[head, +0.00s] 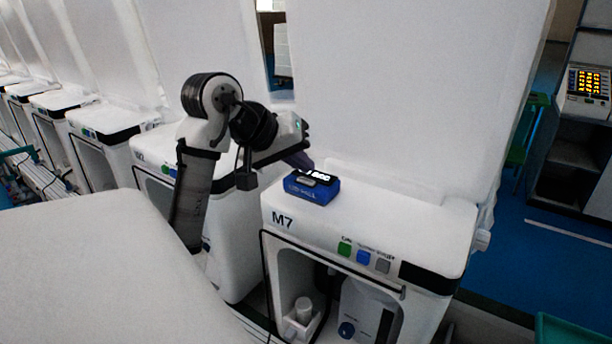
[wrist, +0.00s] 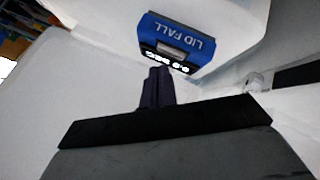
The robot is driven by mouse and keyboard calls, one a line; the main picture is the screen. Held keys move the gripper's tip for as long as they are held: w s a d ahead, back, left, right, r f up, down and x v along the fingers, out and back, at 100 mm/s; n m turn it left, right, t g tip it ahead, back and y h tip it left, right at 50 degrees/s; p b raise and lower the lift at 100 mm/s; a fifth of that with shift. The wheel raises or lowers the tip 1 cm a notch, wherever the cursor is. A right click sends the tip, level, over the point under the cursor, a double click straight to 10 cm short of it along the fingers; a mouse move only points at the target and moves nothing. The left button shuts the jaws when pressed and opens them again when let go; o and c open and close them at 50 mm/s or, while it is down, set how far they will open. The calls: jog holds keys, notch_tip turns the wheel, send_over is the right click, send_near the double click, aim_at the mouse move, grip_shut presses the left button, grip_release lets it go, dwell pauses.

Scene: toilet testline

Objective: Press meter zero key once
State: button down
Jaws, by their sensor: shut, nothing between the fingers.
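The meter (head: 312,187) is a small blue box with a lit display on its top, lying on top of the white machine marked M7. In the wrist view the meter (wrist: 180,42) appears upside down, with "LID FALL" on its blue face, a grey key (wrist: 172,47) and white digits. The key's label is too small to read. My gripper (head: 304,160) is shut and empty, just behind and to the left of the meter in the head view. In the wrist view my gripper (wrist: 157,75) has its dark fingertips close to the display edge, apparently not touching; the exact gap is unclear.
The M7 machine (head: 420,218) has green, blue and grey buttons on its front edge. A tall white panel (head: 400,90) rises behind it. Similar machines (head: 100,118) line the left. A shelf with a keypad device (head: 588,85) stands at the right.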

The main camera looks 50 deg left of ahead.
jog(key=shift+f, duration=0.2)
dwell(0.7)
jog(key=shift+f, duration=0.25)
jog(key=shift+f, duration=0.4)
dwell(0.5)
jog(key=shift+r, duration=0.1)
jog(key=shift+r+p, duration=0.65)
jog(key=shift+r, duration=0.05)
notch_tip(320, 180, up, 5)
jog(key=p, duration=0.4)
jog(key=shift+p, duration=0.3)
dwell(0.8)
